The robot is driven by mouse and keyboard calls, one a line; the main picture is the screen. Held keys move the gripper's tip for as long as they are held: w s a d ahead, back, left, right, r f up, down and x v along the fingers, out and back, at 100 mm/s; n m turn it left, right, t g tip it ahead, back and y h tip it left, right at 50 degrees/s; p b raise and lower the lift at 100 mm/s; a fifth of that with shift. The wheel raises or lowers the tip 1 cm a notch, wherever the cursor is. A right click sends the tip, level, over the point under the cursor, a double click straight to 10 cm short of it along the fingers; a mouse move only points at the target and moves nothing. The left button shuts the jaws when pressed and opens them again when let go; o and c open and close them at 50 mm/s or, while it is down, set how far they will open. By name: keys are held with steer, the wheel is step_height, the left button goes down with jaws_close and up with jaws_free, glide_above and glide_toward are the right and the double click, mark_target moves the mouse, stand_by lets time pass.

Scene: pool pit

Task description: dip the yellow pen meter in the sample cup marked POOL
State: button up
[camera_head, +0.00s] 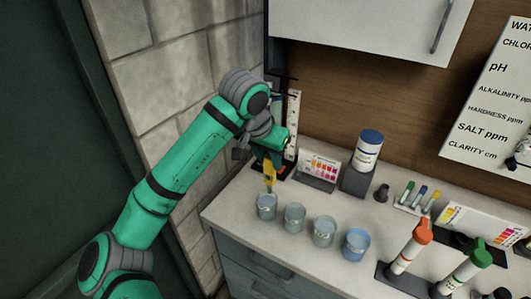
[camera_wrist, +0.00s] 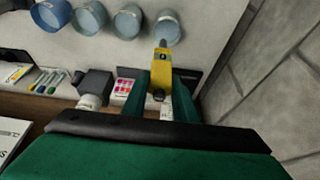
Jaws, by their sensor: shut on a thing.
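My gripper (camera_head: 269,160) is shut on the yellow pen meter (camera_head: 270,175), which points down over the leftmost of several clear cups (camera_head: 267,211) in the head view. In the wrist view my gripper (camera_wrist: 162,85) grips the yellow pen meter (camera_wrist: 160,72) between its green fingers. Its grey tip lies at the edge of the rightmost cup (camera_wrist: 168,32), the same end cup. I cannot tell whether the tip is in the cup or above it. Beside it stand a second cup (camera_head: 294,219), a third (camera_head: 323,233) and a bluer one (camera_head: 356,246). No POOL marking is readable on any cup.
Behind the cups stand a colour chart (camera_head: 320,165), a blue-capped bottle (camera_head: 367,152) and a small dark knob-like object (camera_head: 381,193). Coloured vials (camera_head: 417,197) and orange- and green-topped tubes (camera_head: 411,247) are to the right. A block wall (camera_head: 185,120) is close on the left.

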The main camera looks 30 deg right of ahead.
mark_target(266, 182)
steer(key=shift+w+a+f, duration=0.1)
steer(key=shift+f, duration=0.75)
steer(key=shift+w+a+f, duration=0.1)
steer(key=shift+f, duration=2.6)
steer(key=shift+a, duration=0.1)
steer(key=shift+f, duration=0.6)
steer(key=shift+s+f, duration=0.1)
steer(key=shift+f, duration=0.45)
